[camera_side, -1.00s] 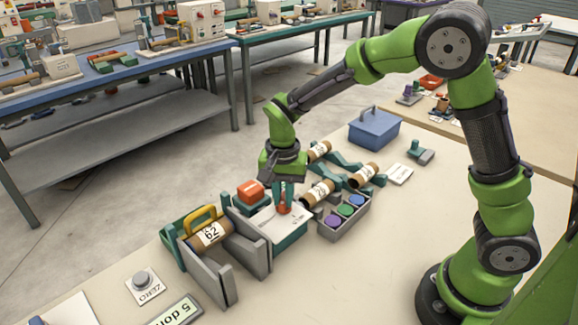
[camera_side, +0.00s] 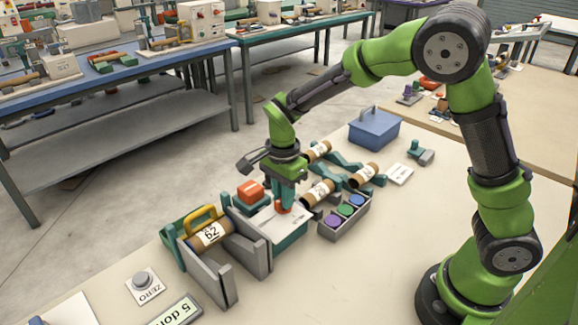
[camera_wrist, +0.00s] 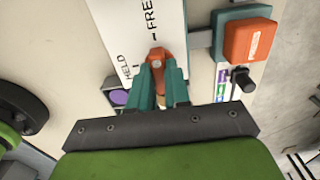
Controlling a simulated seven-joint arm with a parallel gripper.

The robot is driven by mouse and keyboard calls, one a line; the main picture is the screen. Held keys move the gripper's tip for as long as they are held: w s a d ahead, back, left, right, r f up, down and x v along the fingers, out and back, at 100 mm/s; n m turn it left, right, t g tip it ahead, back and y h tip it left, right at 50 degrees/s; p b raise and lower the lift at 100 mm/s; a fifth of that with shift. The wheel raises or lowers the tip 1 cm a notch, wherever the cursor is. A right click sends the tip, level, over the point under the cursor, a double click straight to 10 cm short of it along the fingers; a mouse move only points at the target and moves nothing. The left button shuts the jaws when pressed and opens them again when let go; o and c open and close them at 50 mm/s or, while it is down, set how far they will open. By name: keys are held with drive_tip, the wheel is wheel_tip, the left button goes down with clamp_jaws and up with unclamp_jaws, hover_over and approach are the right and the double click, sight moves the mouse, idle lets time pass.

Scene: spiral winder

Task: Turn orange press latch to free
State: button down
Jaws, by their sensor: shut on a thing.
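The orange press latch (camera_wrist: 157,62) sits on a white plate (camera_wrist: 125,30) marked HELD and FREE. In the wrist view its tip points up the picture, towards the middle of the plate, by a mark between the two words. My gripper (camera_wrist: 160,82) is shut on the latch, with its teal fingers on both sides of it. The fingers hide part of the latch. In the side view the latch (camera_side: 284,208) shows small under my gripper (camera_side: 286,195), on the teal press unit (camera_side: 291,237).
A square orange button (camera_side: 249,190) on a teal base stands close left of my gripper. A cardboard tube marked 62 (camera_side: 210,234) lies in a grey holder farther left. A grey tray (camera_side: 333,228) with coloured discs and several tubes stand close right.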

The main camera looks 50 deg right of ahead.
drive_tip(key=shift+r, duration=0.1)
idle(0.3)
drive_tip(key=c, duration=1.1)
unclamp_jaws()
wheel_tip(320, 180, up, 17)
drive_tip(key=shift+f, duration=0.1)
